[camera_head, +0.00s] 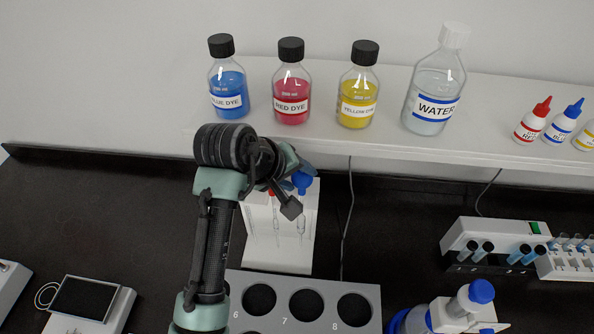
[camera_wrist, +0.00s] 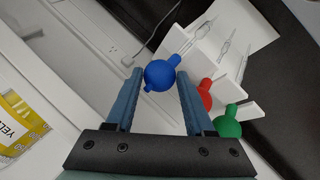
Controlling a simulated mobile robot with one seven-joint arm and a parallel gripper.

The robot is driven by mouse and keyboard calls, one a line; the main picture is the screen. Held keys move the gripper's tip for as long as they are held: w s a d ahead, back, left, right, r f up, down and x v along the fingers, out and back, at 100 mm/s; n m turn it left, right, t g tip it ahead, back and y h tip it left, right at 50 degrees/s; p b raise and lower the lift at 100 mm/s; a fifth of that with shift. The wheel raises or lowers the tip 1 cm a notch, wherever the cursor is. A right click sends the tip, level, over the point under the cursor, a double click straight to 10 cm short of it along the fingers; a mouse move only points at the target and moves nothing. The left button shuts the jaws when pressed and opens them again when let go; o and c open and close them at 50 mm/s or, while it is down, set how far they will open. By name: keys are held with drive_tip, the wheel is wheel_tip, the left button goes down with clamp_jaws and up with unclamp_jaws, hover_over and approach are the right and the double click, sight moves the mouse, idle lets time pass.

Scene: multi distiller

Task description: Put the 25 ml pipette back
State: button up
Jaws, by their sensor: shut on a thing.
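My gripper (camera_wrist: 159,74) is shut on the blue bulb (camera_wrist: 161,76) of a glass pipette, with one finger on either side. The pipette's clear stem (camera_wrist: 199,32) runs away from the bulb along the white pipette stand (camera_head: 266,258). I cannot tell whether it rests in its slot. Beside it, pipettes with a red bulb (camera_wrist: 205,93) and a green bulb (camera_wrist: 227,121) hang in the stand. In the head view the blue bulb (camera_head: 302,181) shows just right of my wrist, above the stand. No volume marks are readable.
A white shelf (camera_head: 380,143) above carries dye bottles (camera_head: 291,90) and a water bottle (camera_head: 434,100) close to my arm. A numbered grey holder (camera_head: 330,290) with round wells stands in front of the stand. A tube rack (camera_head: 490,245) is at right.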

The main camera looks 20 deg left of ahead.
drive_tip(key=shift+s, duration=0.1)
drive_tip(key=shift+f, duration=0.5)
drive_tip(key=o, duration=0.8)
drive_tip(key=shift+c, duration=0.2)
drive_tip(key=shift+r, duration=0.1)
drive_tip(key=shift+r, duration=0.3)
drive_tip(key=shift+s+r, duration=0.1)
drive_tip(key=shift+r, duration=0.3)
drive_tip(key=b+v, duration=0.2)
drive_tip(key=v, duration=0.9)
drive_tip(key=shift+s, duration=0.15)
drive_tip(key=shift+r, duration=0.15)
